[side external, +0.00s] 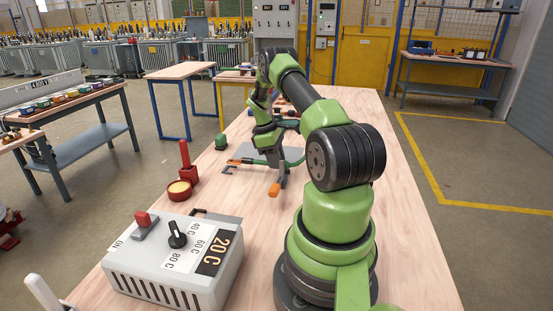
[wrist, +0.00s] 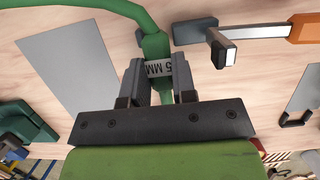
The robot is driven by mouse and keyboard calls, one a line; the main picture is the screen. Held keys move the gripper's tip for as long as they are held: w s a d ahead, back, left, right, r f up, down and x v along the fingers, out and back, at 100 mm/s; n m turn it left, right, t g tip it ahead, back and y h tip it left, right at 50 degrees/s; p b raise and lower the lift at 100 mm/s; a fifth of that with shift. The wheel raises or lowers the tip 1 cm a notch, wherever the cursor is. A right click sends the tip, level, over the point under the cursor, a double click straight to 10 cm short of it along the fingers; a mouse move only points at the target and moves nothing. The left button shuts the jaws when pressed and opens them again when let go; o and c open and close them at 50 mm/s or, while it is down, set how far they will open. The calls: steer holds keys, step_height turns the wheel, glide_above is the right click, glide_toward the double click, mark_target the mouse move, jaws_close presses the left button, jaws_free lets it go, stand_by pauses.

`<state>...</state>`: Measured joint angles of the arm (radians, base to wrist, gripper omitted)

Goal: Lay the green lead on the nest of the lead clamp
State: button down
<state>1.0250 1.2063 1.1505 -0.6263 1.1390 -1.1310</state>
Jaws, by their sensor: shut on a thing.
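In the side view the green lead (side external: 294,163) curves close to the table beside my gripper (side external: 268,148). The side view shows two orange-handled pieces; I cannot tell which is the clamp. The nest is not clear.
A grey plate (wrist: 70,62) lies left of the lead. A green block (wrist: 25,125) is further left. A red holder (side external: 188,172), a round red dish (side external: 179,190) and a grey control box (side external: 175,270) stand on the table. The right side of the table is clear.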

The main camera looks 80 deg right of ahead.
steer(key=shift+f, duration=1.1)
steer(key=shift+r, duration=0.2)
steer(key=shift+r, duration=0.7)
steer(key=shift+f, duration=0.65)
stand_by(1.3)
steer(key=shift+r, duration=0.7)
steer(key=shift+f, duration=0.9)
stand_by(0.8)
steer(key=c, duration=0.8)
jaws_free()
steer(key=shift+c, duration=0.2)
steer(key=shift+r, duration=0.1)
